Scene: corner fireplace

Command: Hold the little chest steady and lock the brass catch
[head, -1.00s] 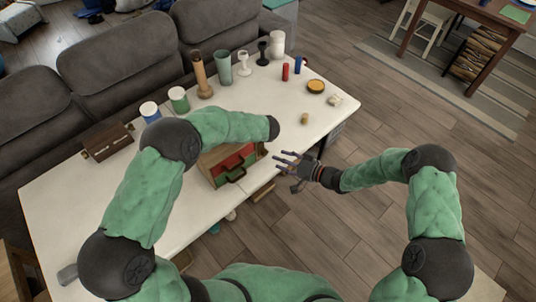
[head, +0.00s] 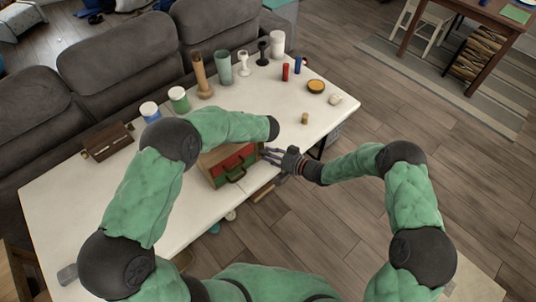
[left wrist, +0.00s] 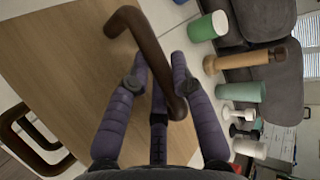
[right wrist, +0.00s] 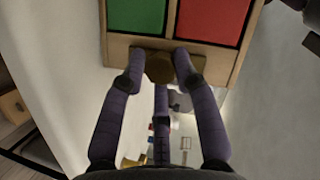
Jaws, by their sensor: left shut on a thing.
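The little wooden chest (head: 205,164), with red and green drawer fronts, stands near the table's front edge. In the left wrist view its pale wooden top (left wrist: 75,60) carries a brown handle (left wrist: 150,50). My left gripper (left wrist: 158,78) is shut on that handle; in the head view my arm hides it. The brass catch (right wrist: 160,68) is a round knob on a plate, on the chest's wooden side below the green and red fronts. My right gripper (head: 268,155) is at the chest's right side; its fingers are apart, one on each side of the knob. Contact is unclear.
A small cork-coloured piece (head: 305,118) and orange dish (head: 316,86) lie right. A grey sofa (head: 120,60) stands behind.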

